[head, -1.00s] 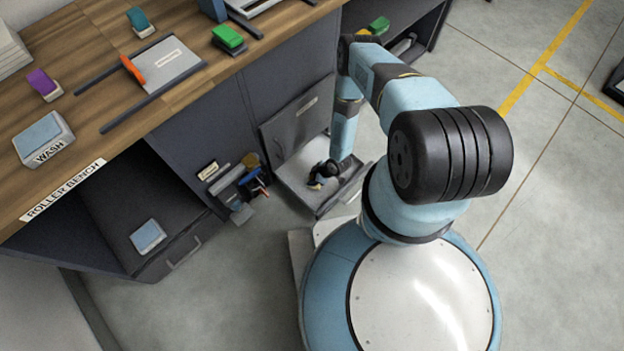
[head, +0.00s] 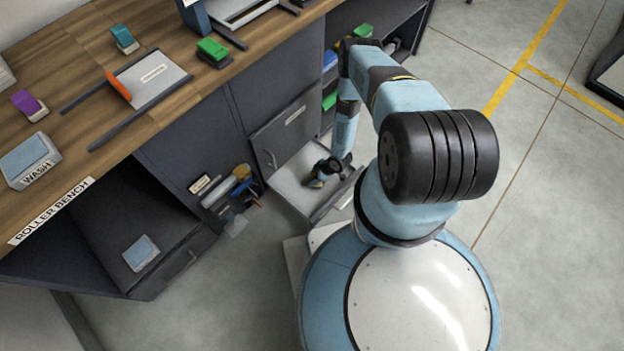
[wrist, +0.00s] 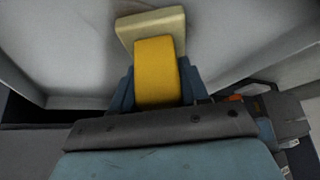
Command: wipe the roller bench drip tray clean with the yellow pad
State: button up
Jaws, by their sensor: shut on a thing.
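The yellow pad (wrist: 155,65) has a rounded yellow grip on a cream block. In the wrist view my gripper (wrist: 156,88) is shut on its yellow grip, with a dark finger on each side. The cream block faces a pale grey surface; I cannot tell whether they touch. In the head view my gripper (head: 324,172) is low over a pale grey, open tray (head: 291,186) that stands out from the bench at floor level. My arm and gripper hide part of this tray. No stain is clear on its visible part.
A dark panel with a handle (head: 284,130) stands behind the tray. A holder with tools (head: 232,195) hangs to its left. The wooden bench top (head: 60,110) carries a wash pad box (head: 30,160) and several coloured blocks. Open floor (head: 550,200) lies to the right.

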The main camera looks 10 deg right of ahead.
jog(key=shift+w+d+r, duration=0.1)
jog(key=shift+w+d, duration=0.5)
jog(key=shift+d, duration=0.3)
jog(key=shift+w+d, duration=0.6)
jog(key=shift+d, duration=0.25)
jog(key=shift+w+d, duration=0.55)
jog(key=shift+d, duration=0.35)
jog(key=shift+w+d, duration=0.55)
jog(key=shift+d, duration=0.3)
jog(key=shift+a+r, duration=0.2)
jog(key=shift+r, duration=2.65)
jog(key=shift+r, duration=1.5)
